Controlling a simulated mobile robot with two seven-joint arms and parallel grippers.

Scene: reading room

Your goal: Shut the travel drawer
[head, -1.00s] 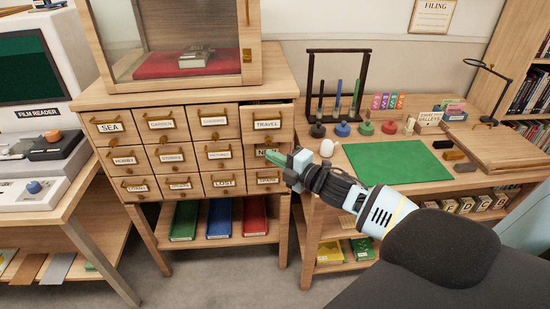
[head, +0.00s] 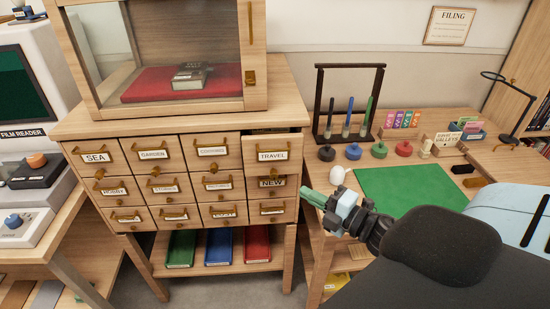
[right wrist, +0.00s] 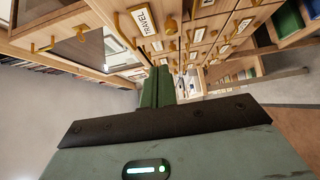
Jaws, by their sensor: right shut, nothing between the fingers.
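The travel drawer (head: 286,143) is at the top right of the wooden card cabinet (head: 182,122), and its front stands out past the neighbouring fronts. Its TRAVEL label also shows, tilted, in the right wrist view (right wrist: 143,21). My right gripper (head: 306,195) is shut and empty. It is below and to the right of the travel drawer, near the cabinet's right edge, apart from the drawer front. In the right wrist view the closed green fingers (right wrist: 158,86) point toward the cabinet. My left gripper is not in view.
A glass case (head: 165,110) stands on the cabinet. To the right is a desk with a green mat (head: 405,190), a white egg-shaped object (head: 337,175) and a rack of pens (head: 347,100). A film reader (head: 22,85) is at the left.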

